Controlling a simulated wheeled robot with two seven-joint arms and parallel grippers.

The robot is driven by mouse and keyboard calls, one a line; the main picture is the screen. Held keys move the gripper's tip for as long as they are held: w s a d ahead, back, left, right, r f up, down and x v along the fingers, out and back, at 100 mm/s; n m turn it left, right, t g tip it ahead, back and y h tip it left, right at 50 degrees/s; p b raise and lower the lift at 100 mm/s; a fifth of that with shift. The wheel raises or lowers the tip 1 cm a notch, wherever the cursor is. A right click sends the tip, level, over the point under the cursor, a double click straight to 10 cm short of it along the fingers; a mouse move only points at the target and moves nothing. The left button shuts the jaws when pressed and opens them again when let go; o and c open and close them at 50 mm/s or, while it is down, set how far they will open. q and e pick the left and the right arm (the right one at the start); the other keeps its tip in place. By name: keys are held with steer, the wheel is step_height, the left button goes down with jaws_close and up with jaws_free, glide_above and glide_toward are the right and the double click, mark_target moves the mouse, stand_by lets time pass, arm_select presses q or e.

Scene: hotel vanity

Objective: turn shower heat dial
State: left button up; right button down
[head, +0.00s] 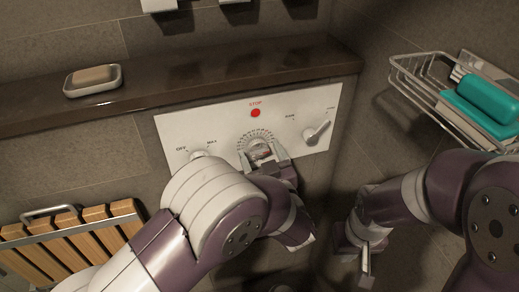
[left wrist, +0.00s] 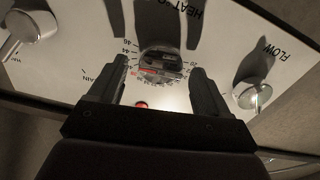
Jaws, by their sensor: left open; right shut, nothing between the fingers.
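The heat dial (head: 259,149) sits in the middle of the white control panel (head: 224,118), ringed by numbers. In the left wrist view the round dial (left wrist: 162,66) shows a dark face, a red mark and the word HEAT beside it. My left gripper (head: 263,161) is open at the dial. In the left wrist view its two fingers (left wrist: 157,80) stand on either side of the dial; I cannot tell if they touch it. My right gripper (head: 365,250) is shut and empty, low and right of the panel.
A red STOP button (head: 255,113) is above the dial. One lever knob (head: 317,131) is to the right; another (head: 199,154) is partly behind my left arm. A shelf (head: 190,92) holds a soap dish (head: 93,91). A wire rack (head: 418,83) is at right, a slatted wooden seat (head: 70,240) lower left.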

arm_select(q)
steer(key=shift+w+a, duration=0.25)
steer(key=shift+w, duration=0.45)
steer(key=c, duration=1)
